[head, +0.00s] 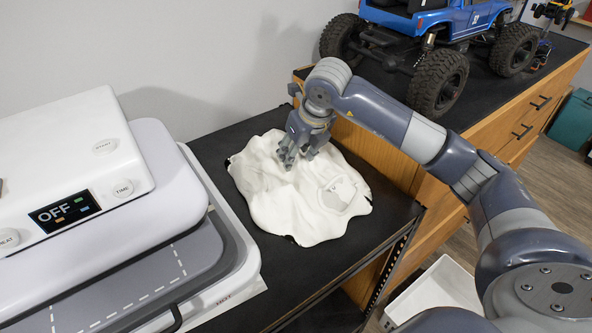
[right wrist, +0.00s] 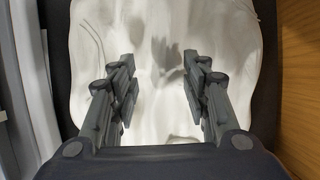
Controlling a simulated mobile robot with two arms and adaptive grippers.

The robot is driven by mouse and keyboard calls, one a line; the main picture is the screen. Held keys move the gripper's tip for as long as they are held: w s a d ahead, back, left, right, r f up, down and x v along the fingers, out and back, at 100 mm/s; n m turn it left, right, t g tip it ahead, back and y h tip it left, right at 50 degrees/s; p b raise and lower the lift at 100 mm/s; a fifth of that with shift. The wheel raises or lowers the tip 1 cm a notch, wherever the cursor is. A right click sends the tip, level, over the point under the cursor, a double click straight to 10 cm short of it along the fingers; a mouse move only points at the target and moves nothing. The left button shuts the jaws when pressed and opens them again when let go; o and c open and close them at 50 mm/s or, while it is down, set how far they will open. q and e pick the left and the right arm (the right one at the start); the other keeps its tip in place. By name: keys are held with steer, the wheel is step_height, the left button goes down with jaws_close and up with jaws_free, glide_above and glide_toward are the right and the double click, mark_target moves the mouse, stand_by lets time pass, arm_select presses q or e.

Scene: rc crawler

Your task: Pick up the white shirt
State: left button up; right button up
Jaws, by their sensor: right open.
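The white shirt (head: 300,205) lies crumpled and spread out on the black table top between the heat press and the wooden cabinet. My right gripper (head: 297,160) is over the far part of the shirt, pointing down, with its fingertips close to the cloth; I cannot tell whether they touch it. In the right wrist view the two fingers (right wrist: 159,75) are apart and open, with the white shirt (right wrist: 160,35) below and between them. Nothing is held. My left gripper is not in view.
A white heat press (head: 100,170) with an OFF display stands at the left. A blue RC crawler (head: 440,25) sits on the higher wooden cabinet (head: 505,130) at the back right. A white bin (head: 440,290) is below the table's right edge.

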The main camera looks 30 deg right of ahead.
steer(key=shift+w+f, duration=0.1)
steer(key=shift+c, duration=0.3)
jaws_close()
